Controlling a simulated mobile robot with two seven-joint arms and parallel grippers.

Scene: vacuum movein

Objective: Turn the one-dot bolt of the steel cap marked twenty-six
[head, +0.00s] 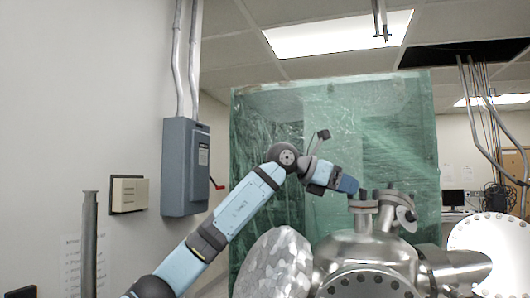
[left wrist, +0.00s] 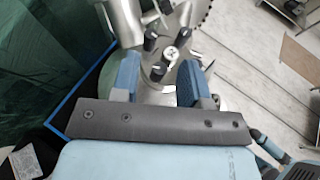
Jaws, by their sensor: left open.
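My left gripper (head: 347,185) reaches in from the left, just beside and above the small bolted flanges (head: 363,204) on top of the steel chamber. In the left wrist view its two blue fingers (left wrist: 159,68) are apart. Beyond and between them is a steel cap (left wrist: 158,74) with dark bolts around its edge and a cross-shaped bright fitting (left wrist: 171,53) in the middle. No bolt is visibly clamped. The number twenty-six and the dot marks are too small to read, so I cannot tell which bolt has one dot. My right gripper is not in view.
The steel chamber (head: 366,250) fills the lower right, with a second angled flange (head: 402,212) close by. A green plastic curtain (head: 285,130) hangs behind. A grey switch box (head: 186,167) is on the left wall.

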